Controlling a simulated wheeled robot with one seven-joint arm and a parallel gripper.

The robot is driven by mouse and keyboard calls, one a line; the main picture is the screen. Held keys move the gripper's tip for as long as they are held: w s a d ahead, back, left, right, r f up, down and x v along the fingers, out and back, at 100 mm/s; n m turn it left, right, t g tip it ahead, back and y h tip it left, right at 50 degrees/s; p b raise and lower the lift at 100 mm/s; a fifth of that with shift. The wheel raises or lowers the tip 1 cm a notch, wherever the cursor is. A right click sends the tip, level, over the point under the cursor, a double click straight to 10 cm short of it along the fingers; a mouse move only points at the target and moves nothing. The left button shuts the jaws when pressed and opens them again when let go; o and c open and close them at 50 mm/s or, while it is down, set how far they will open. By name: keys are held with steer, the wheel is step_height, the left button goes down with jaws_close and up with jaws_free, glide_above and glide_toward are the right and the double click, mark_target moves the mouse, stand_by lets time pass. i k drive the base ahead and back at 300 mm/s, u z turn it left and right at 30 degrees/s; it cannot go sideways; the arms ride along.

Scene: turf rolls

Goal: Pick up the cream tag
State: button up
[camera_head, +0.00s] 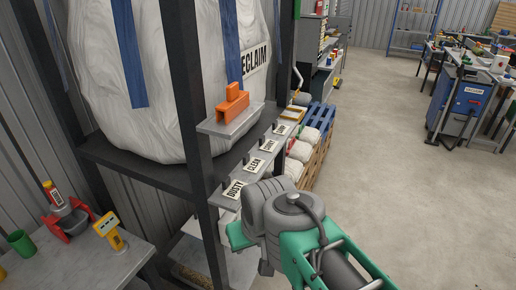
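Several cream tags sit in a row along a narrow grey ledge on the rack's right side. The nearest is a cream tag reading DUSTY (235,189), and behind it is one that seems to read CLEAN (254,165). Farther back are two more lettered cream tags (268,145) (280,129), too small to read surely, and a pale tag with a yellow edge (291,114). My grey and green arm rises from the lower right, and its grey wrist part is just right of the DUSTY tag in the picture.
An orange block-like piece (232,106) sits on a small grey shelf above the tags. A dark rack post (198,130) stands left of them. A grey bench (75,255) is at lower left.

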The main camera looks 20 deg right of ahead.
mark_target(269, 146)
steer(key=u, duration=3.5)
steer(key=k, duration=1.3)
steer(key=z, duration=2)
steer(key=i, duration=0.5)
steer(key=z, duration=0.15)
